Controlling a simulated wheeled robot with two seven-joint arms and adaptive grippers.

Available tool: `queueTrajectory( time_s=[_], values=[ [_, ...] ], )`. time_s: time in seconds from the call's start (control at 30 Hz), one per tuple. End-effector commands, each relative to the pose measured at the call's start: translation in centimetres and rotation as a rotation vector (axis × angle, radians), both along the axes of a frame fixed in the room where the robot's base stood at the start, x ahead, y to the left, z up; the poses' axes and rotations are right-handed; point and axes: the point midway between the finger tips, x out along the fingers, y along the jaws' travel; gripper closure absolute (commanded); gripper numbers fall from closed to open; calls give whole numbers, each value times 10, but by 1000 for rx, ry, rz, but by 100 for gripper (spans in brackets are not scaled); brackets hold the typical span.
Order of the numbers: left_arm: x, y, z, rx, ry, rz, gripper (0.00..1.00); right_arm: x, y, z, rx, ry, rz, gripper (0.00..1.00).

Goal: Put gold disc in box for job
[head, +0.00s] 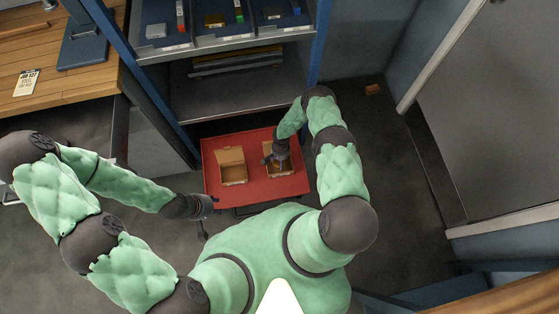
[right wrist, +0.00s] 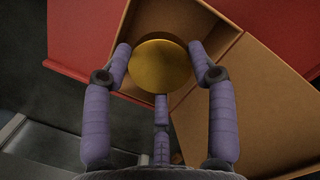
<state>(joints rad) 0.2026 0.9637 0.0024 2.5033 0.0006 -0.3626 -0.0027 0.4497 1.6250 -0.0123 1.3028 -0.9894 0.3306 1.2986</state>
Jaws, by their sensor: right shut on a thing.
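The gold disc (right wrist: 160,66) is round and shiny in the right wrist view. My right gripper (right wrist: 160,68) is shut on it, with its fingers around the disc's edge. Behind the disc lies the open cardboard box (right wrist: 214,38); I cannot tell how deep the disc is in it. In the head view my right gripper (head: 274,159) is over the right box (head: 286,168), partly hiding it. The left box (head: 234,174) stands open beside it. My left gripper (head: 203,222) is by the cart's left front corner, apart from the boxes; its fingers are unclear.
Both boxes stand on the red cart top (head: 257,186). Behind it is a blue-framed shelf unit (head: 228,96) with bins of small parts. A wooden bench (head: 50,56) at the upper left bears a printed card (head: 27,83).

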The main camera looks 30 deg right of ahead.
Motion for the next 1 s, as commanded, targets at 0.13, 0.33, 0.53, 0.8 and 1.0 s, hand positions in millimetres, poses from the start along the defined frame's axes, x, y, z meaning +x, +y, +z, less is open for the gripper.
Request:
queueTrajectory(
  time_s=[0.13, 0.33, 0.53, 0.8, 1.0],
  values=[
    [0, 0, -4, 0, 0, 0, 60, 1, -1, -4, -1, -1, -1, 98],
    [0, 0, -4, 0, 0, 0, 60, -1, 0, -5, 0, 1, 0, 31],
    [0, 0, -4, 0, 0, 0, 60, -2, 1, -6, 1, 4, 0, 19],
    [0, 0, -2, 0, 0, 0, 60, -3, 1, -4, 2, 5, 0, 19],
    [0, 0, 13, 0, 0, 0, 60, 1, -1, 21, -1, 1, 1, 19]
  ],
)
